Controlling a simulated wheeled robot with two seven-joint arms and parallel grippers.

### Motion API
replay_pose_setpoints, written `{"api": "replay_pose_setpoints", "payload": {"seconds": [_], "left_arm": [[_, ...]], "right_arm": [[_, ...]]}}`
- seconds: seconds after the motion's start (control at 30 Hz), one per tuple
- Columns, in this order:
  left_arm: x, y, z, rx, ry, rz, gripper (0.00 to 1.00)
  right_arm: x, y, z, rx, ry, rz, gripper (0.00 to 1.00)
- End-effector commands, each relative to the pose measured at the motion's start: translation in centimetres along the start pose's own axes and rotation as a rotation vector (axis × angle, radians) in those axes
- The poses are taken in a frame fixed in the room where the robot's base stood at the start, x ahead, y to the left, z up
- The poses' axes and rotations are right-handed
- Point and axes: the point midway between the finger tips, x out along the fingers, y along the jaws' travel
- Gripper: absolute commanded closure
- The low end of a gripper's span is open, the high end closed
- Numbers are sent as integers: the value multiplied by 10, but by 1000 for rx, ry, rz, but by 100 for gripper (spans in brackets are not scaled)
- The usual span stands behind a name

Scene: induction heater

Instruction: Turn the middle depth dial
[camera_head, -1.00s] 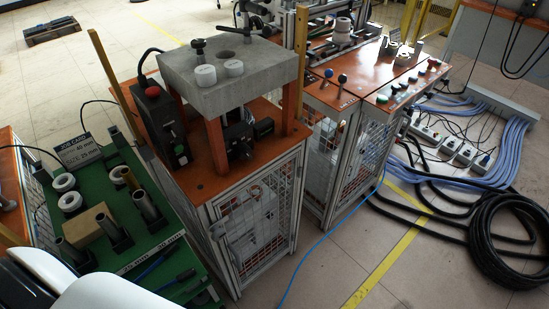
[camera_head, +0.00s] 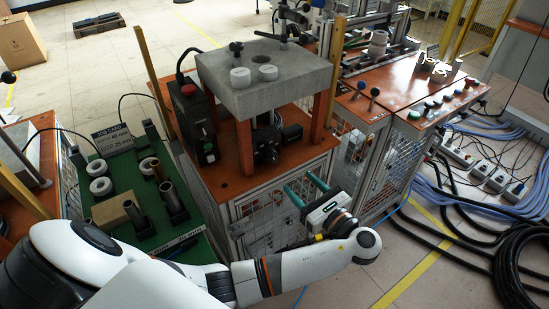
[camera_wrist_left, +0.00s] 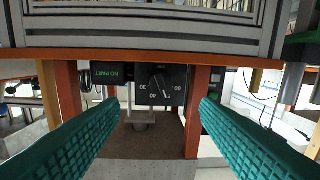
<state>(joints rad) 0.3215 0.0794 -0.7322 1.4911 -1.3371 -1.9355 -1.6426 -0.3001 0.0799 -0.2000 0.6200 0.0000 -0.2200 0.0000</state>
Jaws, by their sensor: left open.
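A black box with a round depth dial (camera_wrist_left: 161,86) and white numbers around it appears upside down in the wrist view, between my finger tips. Beside it is a small display (camera_wrist_left: 112,73) with green "NO PART" text. In the head view the black dial unit (camera_head: 267,153) sits under the grey slab, on the orange bench top, its dial face unclear. My left gripper (camera_head: 299,183) is open and empty, its two teal fingers pointing toward the bench's front edge. In the wrist view the open gripper (camera_wrist_left: 160,104) spans wider than the dial, apart from it. My right gripper is not in view.
Orange posts (camera_head: 245,148) hold up the grey slab (camera_head: 285,88) and flank the dial unit. The bench's mesh front (camera_head: 270,225) is below my gripper. A green parts table (camera_head: 125,177) stands at left. Another bench with buttons (camera_head: 408,90) stands at right.

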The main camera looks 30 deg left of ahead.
Motion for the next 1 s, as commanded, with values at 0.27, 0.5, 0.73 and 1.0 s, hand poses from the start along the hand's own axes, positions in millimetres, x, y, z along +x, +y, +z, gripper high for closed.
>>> {"api": "replay_pose_setpoints", "payload": {"seconds": [0.27, 0.5, 0.73, 1.0], "left_arm": [[38, -2, -3, 2, 9, -7, 43], [86, -2, -3, 3, 7, -7, 43], [113, -2, -2, 3, 5, -6, 43], [119, -2, -1, 2, 3, -5, 43]], "right_arm": [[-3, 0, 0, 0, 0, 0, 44], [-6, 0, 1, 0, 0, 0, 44], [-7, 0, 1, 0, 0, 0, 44], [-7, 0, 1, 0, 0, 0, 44]]}}
